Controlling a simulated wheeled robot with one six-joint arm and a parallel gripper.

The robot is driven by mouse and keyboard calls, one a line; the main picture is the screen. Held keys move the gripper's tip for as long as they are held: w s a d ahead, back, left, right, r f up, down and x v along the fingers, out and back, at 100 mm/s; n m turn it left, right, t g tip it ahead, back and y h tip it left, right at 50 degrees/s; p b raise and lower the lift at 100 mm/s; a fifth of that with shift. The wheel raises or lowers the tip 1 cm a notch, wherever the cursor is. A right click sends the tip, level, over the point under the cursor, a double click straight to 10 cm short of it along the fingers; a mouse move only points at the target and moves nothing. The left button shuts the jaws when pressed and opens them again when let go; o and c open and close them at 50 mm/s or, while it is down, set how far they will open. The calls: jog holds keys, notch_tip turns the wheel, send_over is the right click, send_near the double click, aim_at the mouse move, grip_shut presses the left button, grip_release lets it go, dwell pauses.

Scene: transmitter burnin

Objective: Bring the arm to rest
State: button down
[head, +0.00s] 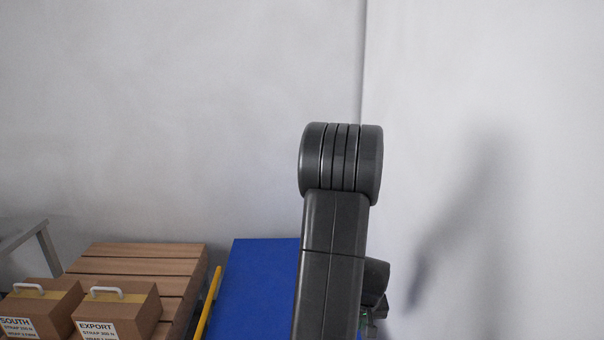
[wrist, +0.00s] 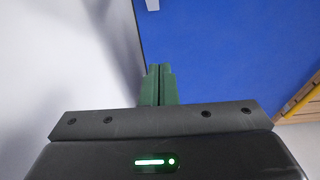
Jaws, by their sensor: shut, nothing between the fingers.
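My arm (head: 335,250) stands raised in the middle of the head view, its dark grey elbow high against the wall. My gripper shows in the wrist view as two green fingers (wrist: 159,85) pressed together, with nothing between them. Beyond the fingers lies a blue surface (wrist: 235,50). In the head view most of the gripper is hidden behind the arm.
A blue panel (head: 255,285) lies left of my arm, with a yellow bar (head: 208,305) beside it. Two cardboard boxes labelled SOUTH (head: 50,302) and EXPORT (head: 130,308) sit on a wooden slatted pallet (head: 140,265). Plain walls (head: 180,110) close off the back and right.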

jog(key=shift+g, duration=0.6)
jog(key=shift+w+a+f+p, duration=0.15)
jog(key=shift+w+p, duration=0.3)
jog(key=shift+w, duration=0.6)
jog(key=shift+w+d+f+p, duration=0.15)
jog(key=shift+w+p, duration=0.25)
jog(key=shift+w, duration=0.6)
jog(key=shift+a, duration=0.15)
